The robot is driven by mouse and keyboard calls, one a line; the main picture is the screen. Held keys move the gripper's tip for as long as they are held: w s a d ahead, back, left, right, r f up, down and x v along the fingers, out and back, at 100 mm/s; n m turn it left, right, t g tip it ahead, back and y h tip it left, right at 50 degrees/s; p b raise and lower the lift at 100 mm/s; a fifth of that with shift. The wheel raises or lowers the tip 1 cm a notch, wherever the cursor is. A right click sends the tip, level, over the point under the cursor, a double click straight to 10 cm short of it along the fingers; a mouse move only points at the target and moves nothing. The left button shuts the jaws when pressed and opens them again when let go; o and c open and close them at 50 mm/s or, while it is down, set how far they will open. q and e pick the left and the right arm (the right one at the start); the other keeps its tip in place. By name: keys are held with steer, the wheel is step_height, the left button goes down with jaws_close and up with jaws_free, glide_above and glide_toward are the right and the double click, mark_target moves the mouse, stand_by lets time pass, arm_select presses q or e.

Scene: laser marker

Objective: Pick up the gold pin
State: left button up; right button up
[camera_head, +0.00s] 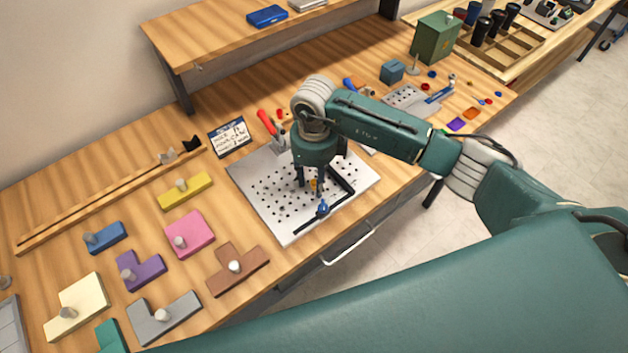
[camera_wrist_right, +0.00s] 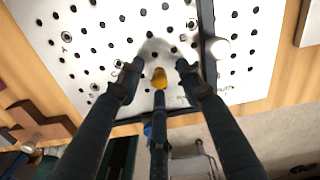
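The gold pin (camera_head: 314,185) is a small yellow-orange peg at the perforated white plate on the workbench. My right gripper (camera_head: 309,187) points down over the plate. In the right wrist view the gold pin (camera_wrist_right: 159,78) shows among the three dark fingertips of my right gripper (camera_wrist_right: 159,75). Two fingertips stand apart on its left and right, with visible gaps. The third finger lies just below it in the picture; whether it touches the pin I cannot tell. The gripper is open. My left gripper is not in view.
A small sign (camera_head: 230,137) and a red-handled tool (camera_head: 266,121) stand behind. Several knobbed coloured blocks, including a pink one (camera_head: 191,232), lie to the left.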

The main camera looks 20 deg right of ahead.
mark_target(314, 181)
jaws_close()
steer(key=shift+r, duration=0.1)
steer(key=shift+r, duration=0.5)
step_height(314, 181, up, 19)
steer(key=b, duration=0.5)
